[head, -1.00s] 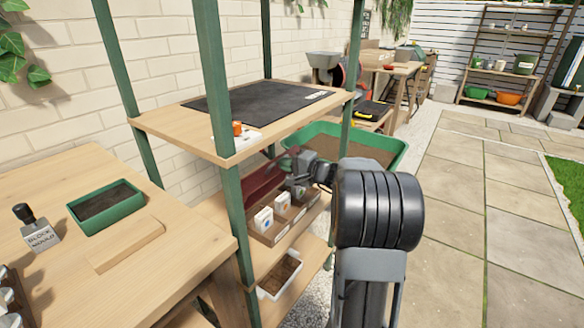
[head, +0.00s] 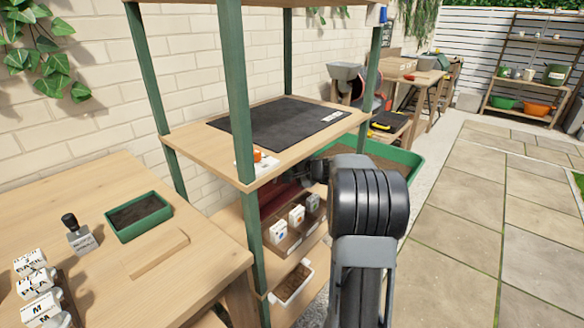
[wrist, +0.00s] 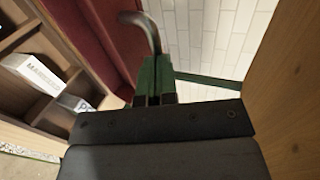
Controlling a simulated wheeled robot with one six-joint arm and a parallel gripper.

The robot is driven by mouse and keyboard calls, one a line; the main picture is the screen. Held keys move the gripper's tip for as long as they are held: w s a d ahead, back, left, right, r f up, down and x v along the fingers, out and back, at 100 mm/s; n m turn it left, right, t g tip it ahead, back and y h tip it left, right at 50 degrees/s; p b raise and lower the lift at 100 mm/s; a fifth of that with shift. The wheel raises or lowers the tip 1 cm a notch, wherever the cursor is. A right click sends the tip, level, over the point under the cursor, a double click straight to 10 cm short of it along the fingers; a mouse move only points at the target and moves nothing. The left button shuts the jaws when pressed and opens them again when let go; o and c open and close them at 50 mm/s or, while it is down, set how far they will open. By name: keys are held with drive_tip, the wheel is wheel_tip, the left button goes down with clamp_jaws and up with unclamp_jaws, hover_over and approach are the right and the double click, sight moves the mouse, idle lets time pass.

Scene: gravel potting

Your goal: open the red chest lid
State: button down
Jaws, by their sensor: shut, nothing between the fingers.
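The red chest lid (head: 276,199) is on the shelf below the top board, behind an open row of wooden compartments (head: 308,232). It looks raised and leaning back, partly hidden by the shelf and my arm. In the wrist view the lid (wrist: 98,38) is a dark red panel at upper left. A grey bent bar (wrist: 143,22), apparently its handle, reaches toward my fingertips. My gripper (wrist: 156,68) is shut and empty, right of the red panel. I cannot tell whether it touches the bar. In the head view my gripper is mostly hidden behind my arm.
White boxes (head: 297,215) stand in the compartments. The top board (head: 195,141) and a green post (head: 236,95) hem in the space. A white bin (head: 305,266) sits on the lower shelf. A green trough (head: 405,166) is behind. Open paving lies right.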

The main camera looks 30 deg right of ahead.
drive_tip(key=shift+w+a+r+p, duration=0.1)
drive_tip(key=shift+w+a+p, duration=0.2)
drive_tip(key=shift+w, duration=0.25)
drive_tip(key=p+v, duration=0.1)
drive_tip(key=v, duration=1.3)
drive_tip(key=shift+r, duration=0.25)
